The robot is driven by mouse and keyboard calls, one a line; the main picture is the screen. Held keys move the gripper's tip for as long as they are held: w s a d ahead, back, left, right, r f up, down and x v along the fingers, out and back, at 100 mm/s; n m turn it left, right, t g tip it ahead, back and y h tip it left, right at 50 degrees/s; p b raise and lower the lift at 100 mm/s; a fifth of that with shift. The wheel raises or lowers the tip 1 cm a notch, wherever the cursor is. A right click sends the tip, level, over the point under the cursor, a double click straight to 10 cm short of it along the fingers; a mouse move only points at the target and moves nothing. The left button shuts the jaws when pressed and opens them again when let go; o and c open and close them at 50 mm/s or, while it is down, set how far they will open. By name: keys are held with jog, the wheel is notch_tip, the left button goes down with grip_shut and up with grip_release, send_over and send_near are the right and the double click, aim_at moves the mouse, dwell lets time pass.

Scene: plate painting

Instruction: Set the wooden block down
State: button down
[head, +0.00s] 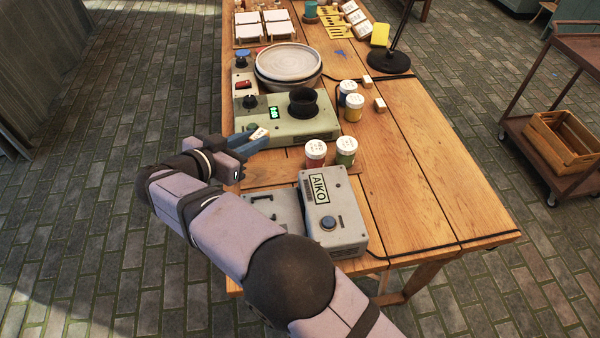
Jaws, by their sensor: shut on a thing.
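My gripper (257,138), with blue fingers, is at the left edge of the table, in front of the green-grey machine. It is shut on a small pale piece with dark marks, which looks like the wooden block (259,132). The fingers cover much of it, and I cannot tell whether it touches the machine. Two other small pale wooden blocks stand apart on the table, one farther back (366,80) and one nearer (379,104), right of the paint jars.
The green-grey machine (285,130) has a black cup on top. A plate (289,62) sits on a round stand behind it. A grey AIKO box (333,215) is near the front. The table's right side (430,170) is clear.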

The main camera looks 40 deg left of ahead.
aim_at(256, 179)
jog(key=shift+s+a+f, duration=0.15)
jog(key=shift+s+f, duration=0.1)
jog(key=shift+f, duration=0.35)
jog(key=shift+f, duration=0.1)
jog(key=shift+f, duration=4.9)
jog(key=shift+f, duration=0.2)
jog(key=c, duration=1.5)
grip_release()
jog(key=shift+c, duration=0.2)
jog(key=shift+r, duration=0.1)
jog(key=shift+r, duration=0.15)
jog(key=b+v, duration=0.1)
jog(key=v, duration=1.1)
jog(key=shift+a, duration=0.1)
